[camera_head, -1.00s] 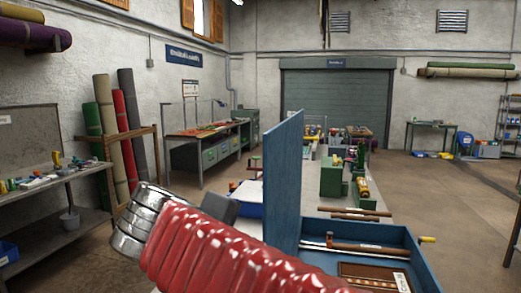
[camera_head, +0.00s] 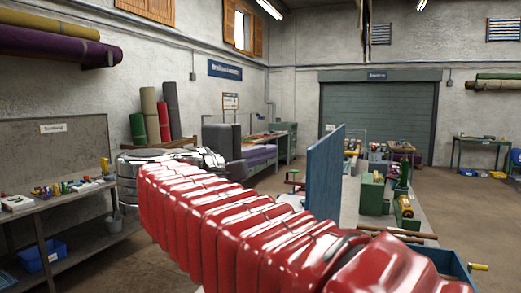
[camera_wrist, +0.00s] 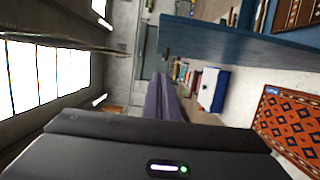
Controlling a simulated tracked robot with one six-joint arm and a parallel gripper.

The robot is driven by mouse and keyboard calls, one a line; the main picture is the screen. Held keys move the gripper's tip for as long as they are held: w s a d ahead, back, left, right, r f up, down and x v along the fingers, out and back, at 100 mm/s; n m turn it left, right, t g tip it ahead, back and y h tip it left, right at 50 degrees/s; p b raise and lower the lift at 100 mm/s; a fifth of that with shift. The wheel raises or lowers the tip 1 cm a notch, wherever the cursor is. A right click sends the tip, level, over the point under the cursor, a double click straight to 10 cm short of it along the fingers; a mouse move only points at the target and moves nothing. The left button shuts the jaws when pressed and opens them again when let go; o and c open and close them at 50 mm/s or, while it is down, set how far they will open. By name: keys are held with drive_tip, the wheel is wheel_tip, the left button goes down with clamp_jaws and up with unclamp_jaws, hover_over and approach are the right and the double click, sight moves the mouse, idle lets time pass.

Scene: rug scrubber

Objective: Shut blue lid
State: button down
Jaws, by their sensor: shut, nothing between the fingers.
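The blue lid (camera_head: 325,175) stands upright, hinged open, at the left side of the blue box (camera_head: 455,263) in the head view. My red arm covers most of the box and the lid's lower part. My gripper (camera_head: 224,141) is dark grey, shut and empty. In the picture it is left of the lid and near the height of its top edge, with a visible gap between them.
The box stands on a long bench (camera_head: 427,215) with green tools and rollers (camera_head: 374,193) behind it. A patterned orange rug piece (camera_wrist: 287,125) and a white-and-blue box (camera_wrist: 213,90) show in the wrist view. A side table (camera_head: 60,200) stands at left.

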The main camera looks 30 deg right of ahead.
drive_tip(key=d, duration=1.1)
drive_tip(key=shift+w+d, duration=0.3)
drive_tip(key=shift+w, duration=0.1)
